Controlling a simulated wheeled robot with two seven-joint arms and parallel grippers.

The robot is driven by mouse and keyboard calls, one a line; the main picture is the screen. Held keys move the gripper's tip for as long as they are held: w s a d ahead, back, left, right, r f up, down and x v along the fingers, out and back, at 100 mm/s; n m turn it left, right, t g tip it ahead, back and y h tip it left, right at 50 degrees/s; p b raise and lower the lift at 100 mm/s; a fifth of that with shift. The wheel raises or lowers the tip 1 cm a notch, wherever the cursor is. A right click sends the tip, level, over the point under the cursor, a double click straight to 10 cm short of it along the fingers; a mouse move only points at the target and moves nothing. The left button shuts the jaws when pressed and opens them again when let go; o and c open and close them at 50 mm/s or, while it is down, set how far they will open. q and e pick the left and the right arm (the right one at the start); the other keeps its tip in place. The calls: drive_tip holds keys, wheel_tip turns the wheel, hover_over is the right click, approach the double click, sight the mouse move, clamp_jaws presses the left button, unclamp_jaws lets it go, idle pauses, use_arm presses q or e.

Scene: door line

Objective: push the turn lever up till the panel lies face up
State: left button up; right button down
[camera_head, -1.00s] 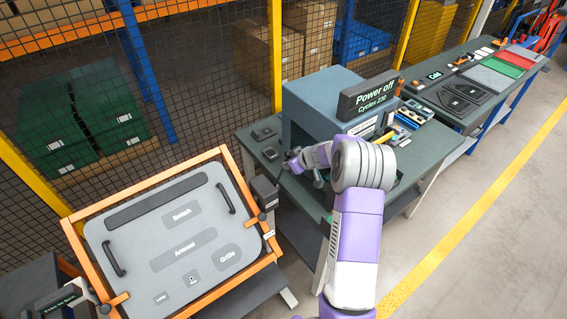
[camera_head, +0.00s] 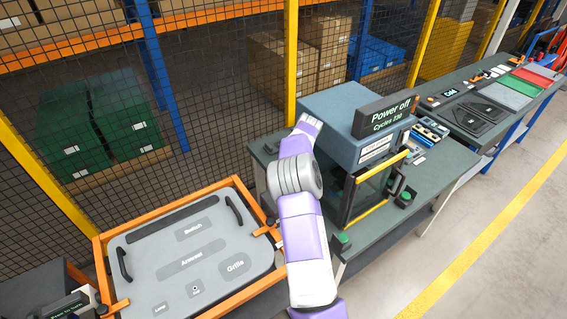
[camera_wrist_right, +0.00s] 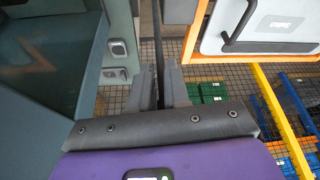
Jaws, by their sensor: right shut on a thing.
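The grey panel (camera_head: 200,255) sits in an orange tilting frame (camera_head: 165,200) at the lower left of the head view. Its labelled side with two dark handles faces up towards me, and it looks close to level. In the right wrist view the panel (camera_wrist_right: 275,22) shows at the upper right. My right gripper (camera_wrist_right: 160,85) is shut on a dark upright rod, the turn lever (camera_wrist_right: 158,35), which runs up between its fingers. In the head view my right arm hides the gripper and the lever. My left gripper is not in view.
A blue-grey machine (camera_head: 345,125) with a "Power off" display (camera_head: 385,112) stands on the bench (camera_head: 430,175) right of my arm. A mesh fence (camera_head: 225,90) runs behind. The floor (camera_head: 500,230) at the right is clear.

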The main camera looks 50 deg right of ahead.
drive_tip(key=shift+w+a+r, duration=0.2)
drive_tip(key=shift+w+r, duration=0.15)
drive_tip(key=shift+w, duration=0.3)
drive_tip(key=c, duration=1.1)
unclamp_jaws()
drive_tip(key=shift+w+d, duration=0.1)
drive_tip(key=shift+w, duration=0.05)
drive_tip(key=shift+c, duration=0.2)
drive_tip(key=shift+o, duration=0.2)
drive_tip(key=shift+w+f, duration=0.3)
drive_tip(key=shift+w, duration=0.05)
drive_tip(key=v, duration=0.8)
drive_tip(key=shift+s+f, duration=0.2)
drive_tip(key=shift+s, duration=0.15)
drive_tip(key=shift+d, duration=0.1)
drive_tip(key=shift+c, duration=0.4)
